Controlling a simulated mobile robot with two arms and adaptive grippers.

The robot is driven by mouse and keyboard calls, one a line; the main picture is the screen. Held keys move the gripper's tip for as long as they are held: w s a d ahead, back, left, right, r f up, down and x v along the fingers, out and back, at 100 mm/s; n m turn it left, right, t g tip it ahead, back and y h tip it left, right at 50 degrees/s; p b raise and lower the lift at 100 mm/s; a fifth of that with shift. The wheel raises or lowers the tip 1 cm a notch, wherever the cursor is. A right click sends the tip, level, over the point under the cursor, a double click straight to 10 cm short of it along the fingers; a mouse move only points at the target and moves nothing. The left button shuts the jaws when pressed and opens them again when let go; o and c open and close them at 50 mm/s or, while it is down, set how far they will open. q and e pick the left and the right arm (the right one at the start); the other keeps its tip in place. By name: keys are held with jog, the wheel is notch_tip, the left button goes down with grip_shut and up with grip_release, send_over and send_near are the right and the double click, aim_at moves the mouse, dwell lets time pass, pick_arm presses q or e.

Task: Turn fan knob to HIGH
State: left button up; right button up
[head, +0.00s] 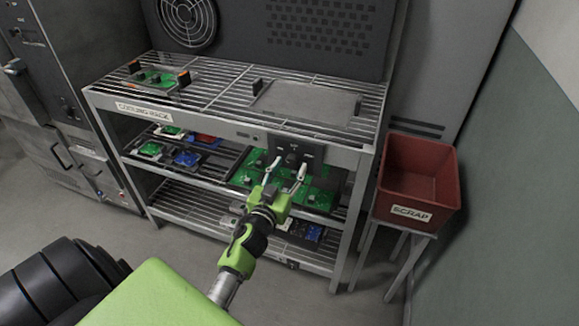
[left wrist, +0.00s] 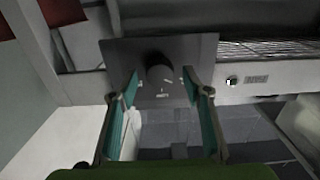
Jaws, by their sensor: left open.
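The fan knob (left wrist: 160,72) is a dark round knob on a dark square plate (left wrist: 202,48) on the front rail of the cooling rack. In the head view the knob plate (head: 296,148) sits on the rack's front edge, right of centre. My left gripper (head: 287,170) is open in front of and just below the plate. In the left wrist view its two fingers (left wrist: 162,95) stand on either side of the knob, apart from each other, with nothing held. Whether the fingertips touch the plate I cannot tell. The knob's setting is too blurred to read. My right gripper is not in view.
The cooling rack (head: 232,128) has a fan (head: 187,18) at its back and green and blue boards on its shelves. A red scrap bin (head: 418,180) stands on a frame to the right. A dark cabinet (head: 55,100) stands at the left. Floor in front is clear.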

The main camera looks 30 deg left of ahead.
pick_arm(q)
jog(key=shift+w+a, duration=0.1)
jog(key=shift+w, duration=0.25)
jog(key=c, duration=1.1)
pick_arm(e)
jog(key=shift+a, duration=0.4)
